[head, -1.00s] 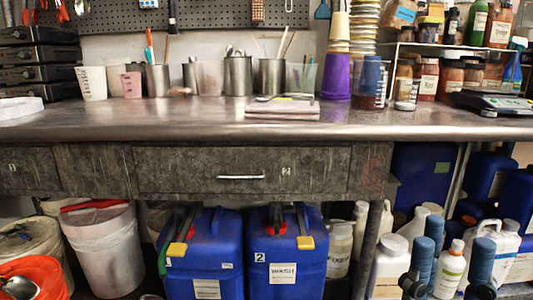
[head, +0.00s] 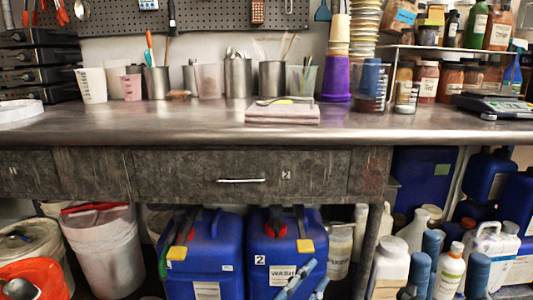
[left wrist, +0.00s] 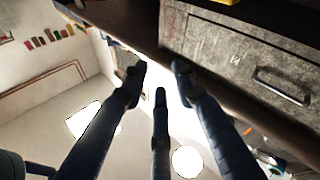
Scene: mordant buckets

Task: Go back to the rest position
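My left gripper (head: 308,277) shows at the bottom edge of the head view, in front of the blue container numbered 2 (head: 262,230). In the left wrist view my left gripper (left wrist: 158,80) has its three dark fingers spread apart with nothing between them, near the grey drawer (left wrist: 235,55) and its handle. My right gripper (head: 446,256) is at the lower right of the head view. Its blue-grey fingers stand apart, with a white bottle (head: 449,273) behind the gap. It appears empty; its lower part is cut off by the frame.
The metal workbench (head: 180,122) spans the view, with cups, jars and a folded cloth (head: 283,113) on it. Below stand a white bucket (head: 108,250), blue containers and several bottles. The front middle of the benchtop is mostly clear.

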